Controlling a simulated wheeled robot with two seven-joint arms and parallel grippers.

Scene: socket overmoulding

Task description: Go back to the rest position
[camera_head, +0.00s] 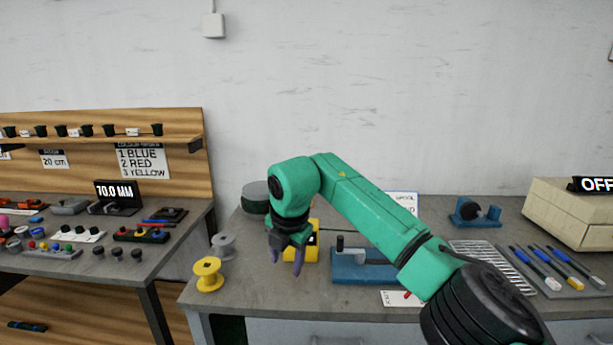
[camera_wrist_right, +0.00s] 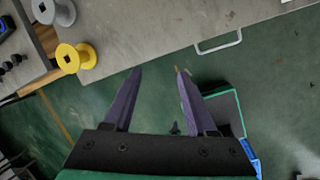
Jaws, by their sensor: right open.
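My right gripper (camera_head: 287,262) hangs at the end of the green right arm, fingers pointing down, over the front edge area of the right-hand bench (camera_head: 255,290). In the right wrist view the gripper (camera_wrist_right: 157,88) has its two purple fingers apart with nothing between them. Beyond the fingertips there are the bench edge and the green floor. My left gripper is not in view.
A yellow spool (camera_head: 208,275) and a grey spool (camera_head: 223,246) stand left of the gripper. A yellow device (camera_head: 311,240) and a blue fixture (camera_head: 362,267) stand beside and behind it.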

